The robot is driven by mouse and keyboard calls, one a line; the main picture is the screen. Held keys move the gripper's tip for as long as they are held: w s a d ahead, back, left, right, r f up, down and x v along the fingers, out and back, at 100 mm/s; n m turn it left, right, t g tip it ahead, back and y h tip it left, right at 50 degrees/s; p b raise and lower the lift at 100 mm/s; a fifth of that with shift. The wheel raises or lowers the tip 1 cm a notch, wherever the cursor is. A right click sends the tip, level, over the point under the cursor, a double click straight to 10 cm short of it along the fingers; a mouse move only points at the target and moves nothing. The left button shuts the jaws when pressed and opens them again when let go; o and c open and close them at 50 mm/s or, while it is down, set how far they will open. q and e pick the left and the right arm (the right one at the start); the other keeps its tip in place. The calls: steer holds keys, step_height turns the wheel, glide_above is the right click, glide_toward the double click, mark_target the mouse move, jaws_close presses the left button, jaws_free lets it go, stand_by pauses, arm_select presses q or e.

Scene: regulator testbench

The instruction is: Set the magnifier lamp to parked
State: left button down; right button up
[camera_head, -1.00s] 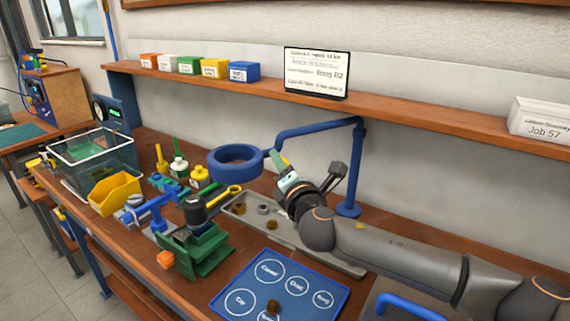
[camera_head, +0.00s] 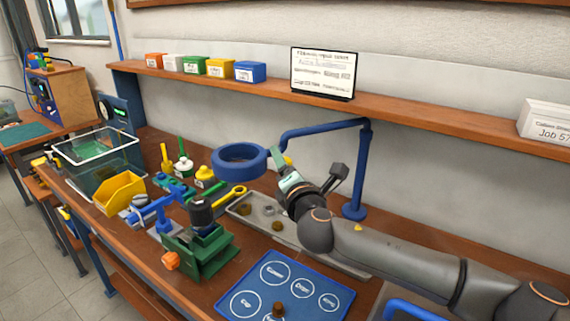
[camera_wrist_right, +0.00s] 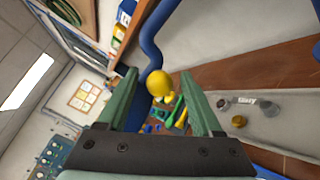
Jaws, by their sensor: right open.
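The magnifier lamp is a blue ring head (camera_head: 240,160) on a blue arm (camera_head: 318,129) that runs to an upright post (camera_head: 357,170) at the back of the bench. The ring hangs over the left-middle of the bench. A yellow knob (camera_head: 288,161) shows by the ring's right side; in the right wrist view it is a yellow ball (camera_wrist_right: 159,83). My right gripper (camera_head: 283,168) is just in front of the knob. In the wrist view its green fingers (camera_wrist_right: 160,78) are apart, with the knob between them in the picture; contact is not clear. My left gripper is out of view.
A green fixture (camera_head: 200,250) and a yellow bin (camera_head: 119,193) stand at the left. A grey tray (camera_head: 335,262) lies beneath my right arm. A blue mat (camera_head: 335,285) lies in front. The shelf (camera_head: 420,113) runs behind, carrying coloured boxes and a sign.

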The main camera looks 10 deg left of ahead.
steer(key=shift+r, duration=0.25)
step_height(320, 180, up, 2)
steer(key=shift+r, duration=0.25)
steer(key=s+d+r, duration=0.2)
steer(key=s+r, duration=0.8)
steer(key=s, duration=0.4)
steer(key=shift+b, duration=0.45)
steer(key=shift+a, duration=0.1)
